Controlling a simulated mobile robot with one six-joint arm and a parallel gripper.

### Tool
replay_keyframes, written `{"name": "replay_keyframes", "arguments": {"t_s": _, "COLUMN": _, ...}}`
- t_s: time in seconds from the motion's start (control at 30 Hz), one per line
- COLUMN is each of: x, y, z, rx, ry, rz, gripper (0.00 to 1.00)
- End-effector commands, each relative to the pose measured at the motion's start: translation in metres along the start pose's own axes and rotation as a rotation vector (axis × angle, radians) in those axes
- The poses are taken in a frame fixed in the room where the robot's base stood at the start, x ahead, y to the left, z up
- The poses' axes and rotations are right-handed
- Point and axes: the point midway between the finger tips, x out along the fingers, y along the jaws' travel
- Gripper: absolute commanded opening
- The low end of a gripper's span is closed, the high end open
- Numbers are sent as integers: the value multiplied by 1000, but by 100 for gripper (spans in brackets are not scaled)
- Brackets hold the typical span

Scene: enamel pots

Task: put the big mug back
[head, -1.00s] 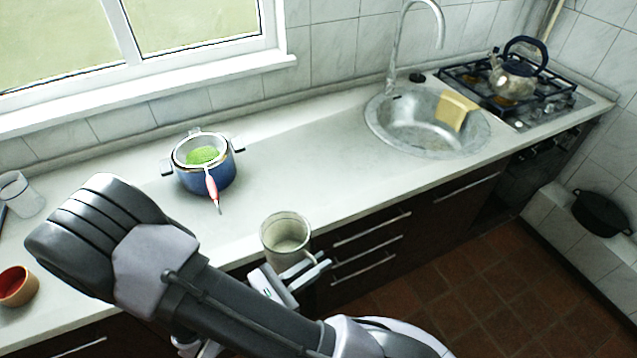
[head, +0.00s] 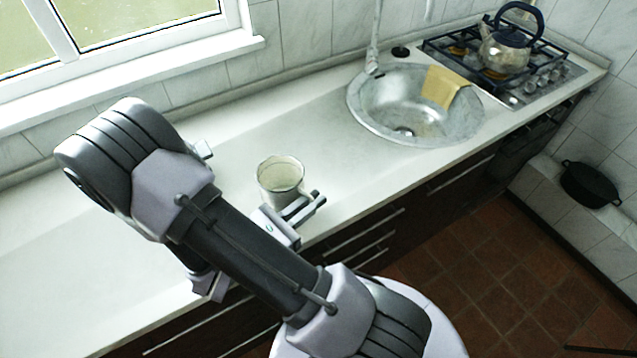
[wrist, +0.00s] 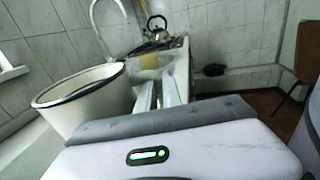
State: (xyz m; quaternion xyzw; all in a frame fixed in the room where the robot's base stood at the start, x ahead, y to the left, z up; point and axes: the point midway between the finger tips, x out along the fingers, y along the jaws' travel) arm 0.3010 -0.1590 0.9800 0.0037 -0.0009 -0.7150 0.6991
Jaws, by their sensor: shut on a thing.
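The big mug (head: 278,177), pale enamel with a dark rim, is upright in the head view, seen against the counter near its front edge. I cannot tell whether its base touches the counter. In the wrist view the mug (wrist: 82,104) fills the left side, just beside the fingers. My gripper (head: 306,207) is at the mug's front right side, shut on its handle. In the wrist view my gripper (wrist: 158,94) shows its two fingers close together; the handle between them is hardly visible.
The counter (head: 235,195) is clear around the mug. A steel sink (head: 385,105) with a yellow cloth (head: 442,87) lies to the right, then a hob with a kettle (head: 505,50). A small grey handle (head: 203,149) pokes out behind my arm. A black pot (head: 590,185) sits low at right.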

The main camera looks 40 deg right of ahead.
Motion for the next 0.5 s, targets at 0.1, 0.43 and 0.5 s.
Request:
{"name": "replay_keyframes", "arguments": {"t_s": 0.1, "x": 40, "y": 14, "z": -8, "rx": 4, "ry": 0, "rz": -9, "gripper": 0}}
{"name": "replay_keyframes", "arguments": {"t_s": 0.43, "x": 82, "y": 35, "z": -25, "rx": -1, "ry": 0, "rz": 1, "gripper": 0}}
{"name": "replay_keyframes", "arguments": {"t_s": 0.5, "x": 82, "y": 34, "z": -40, "rx": -1, "ry": 0, "rz": 1, "gripper": 0}}
